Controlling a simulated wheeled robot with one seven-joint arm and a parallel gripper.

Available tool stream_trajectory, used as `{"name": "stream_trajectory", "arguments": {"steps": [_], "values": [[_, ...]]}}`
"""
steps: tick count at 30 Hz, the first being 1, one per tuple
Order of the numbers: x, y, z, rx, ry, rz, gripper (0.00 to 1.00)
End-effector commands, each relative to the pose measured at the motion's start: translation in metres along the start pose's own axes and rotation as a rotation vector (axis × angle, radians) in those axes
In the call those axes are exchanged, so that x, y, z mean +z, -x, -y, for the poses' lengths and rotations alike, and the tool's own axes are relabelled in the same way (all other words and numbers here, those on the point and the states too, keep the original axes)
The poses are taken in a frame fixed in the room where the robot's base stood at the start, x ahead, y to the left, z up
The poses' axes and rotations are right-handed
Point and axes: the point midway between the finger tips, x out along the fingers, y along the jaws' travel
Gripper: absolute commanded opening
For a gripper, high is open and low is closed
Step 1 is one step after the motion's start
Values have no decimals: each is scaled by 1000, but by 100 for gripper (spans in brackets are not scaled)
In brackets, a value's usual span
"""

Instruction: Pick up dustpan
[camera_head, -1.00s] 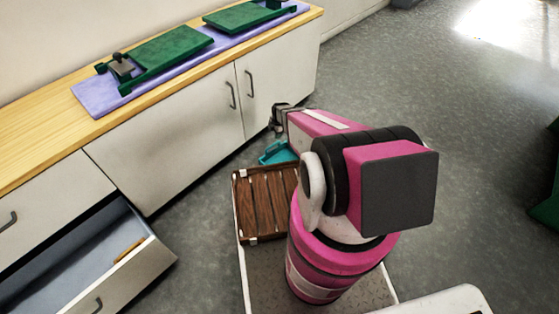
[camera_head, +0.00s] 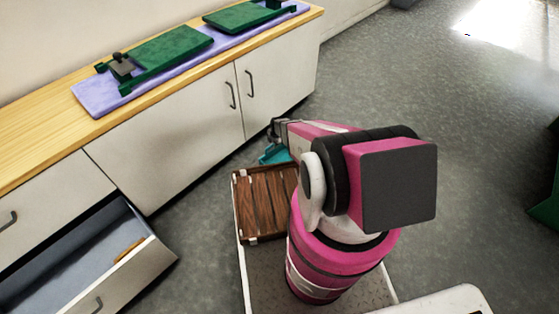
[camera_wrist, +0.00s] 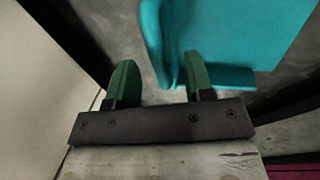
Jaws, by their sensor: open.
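The teal dustpan (camera_head: 275,154) lies low beside the front of the cabinet, partly hidden behind my arm in the head view. In the wrist view the dustpan (camera_wrist: 225,40) fills the upper right. My gripper (camera_wrist: 158,80) is open, with its two green-tipped fingers apart. The right finger overlaps the dustpan's lower left part in the picture; I cannot tell whether they touch. The left finger is clear of it, over grey floor. In the head view my gripper (camera_head: 279,130) is small and sits just above the dustpan.
A cabinet (camera_head: 180,140) with a wooden top runs along the left; a lower drawer (camera_head: 70,255) stands open with an orange-brown item (camera_head: 129,250) in it. A slatted wooden tray (camera_head: 265,202) rests on my base.

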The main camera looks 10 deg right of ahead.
Motion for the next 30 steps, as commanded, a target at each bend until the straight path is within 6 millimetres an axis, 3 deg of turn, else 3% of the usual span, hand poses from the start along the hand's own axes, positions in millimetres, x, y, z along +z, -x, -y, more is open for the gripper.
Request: {"name": "stream_trajectory", "arguments": {"steps": [6, 14, 18, 19, 30], "values": [[1, -33, -3, -1, 0, -1, 47], [1, -35, -3, 0, 0, 0, 47], [1, -35, -3, 0, 0, 0, 5], [1, -35, -3, 0, 0, 0, 0], [0, -33, -3, 0, 0, 0, 0]]}}
